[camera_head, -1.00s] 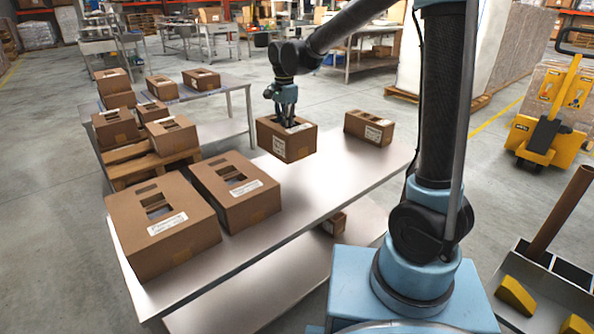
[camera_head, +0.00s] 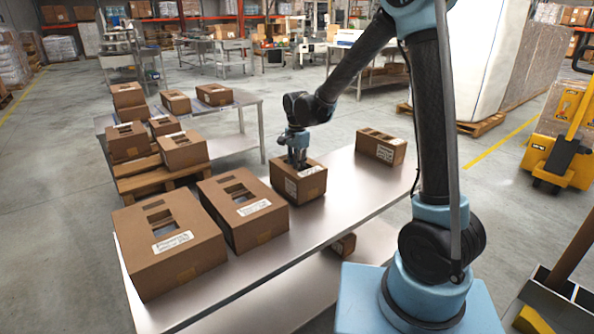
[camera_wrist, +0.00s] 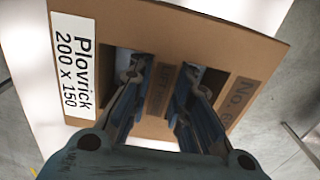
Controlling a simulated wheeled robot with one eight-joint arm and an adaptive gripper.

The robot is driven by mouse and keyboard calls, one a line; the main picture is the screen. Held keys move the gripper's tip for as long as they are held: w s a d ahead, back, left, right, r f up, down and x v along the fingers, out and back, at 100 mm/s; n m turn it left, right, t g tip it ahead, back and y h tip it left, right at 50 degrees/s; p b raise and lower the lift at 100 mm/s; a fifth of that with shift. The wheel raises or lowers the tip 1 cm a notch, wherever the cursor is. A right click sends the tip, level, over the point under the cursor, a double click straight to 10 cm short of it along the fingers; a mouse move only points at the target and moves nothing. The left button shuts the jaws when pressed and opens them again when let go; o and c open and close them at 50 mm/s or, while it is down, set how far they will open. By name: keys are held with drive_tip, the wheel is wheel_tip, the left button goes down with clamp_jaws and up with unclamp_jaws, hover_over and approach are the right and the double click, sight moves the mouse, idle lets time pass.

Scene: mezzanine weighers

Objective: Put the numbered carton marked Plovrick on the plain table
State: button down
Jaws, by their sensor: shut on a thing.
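The brown carton marked Plovrick (camera_head: 313,186) is in my gripper (camera_head: 298,162), at the middle of the grey metal table (camera_head: 345,188) in the head view. It is upright, and its base is at or very near the tabletop; I cannot tell whether it touches. In the wrist view the carton (camera_wrist: 205,35) shows a white label reading "Plovrick 200 x 150" and a partly hidden "No. 6" print. My gripper (camera_wrist: 163,78) has its fingers in the carton's top openings, shut on the strip between them.
Two larger cartons (camera_head: 190,262) (camera_head: 262,228) stand to the left on the same table, the nearer one close to the held carton. A smaller carton (camera_head: 381,150) is at the far right end. Bare tabletop lies between. A pallet with cartons (camera_head: 140,185) stands behind left.

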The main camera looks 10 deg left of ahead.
drive_tip(key=shift+f, duration=0.3)
drive_tip(key=shift+f, duration=0.15)
drive_tip(key=c, duration=1.5)
unclamp_jaws()
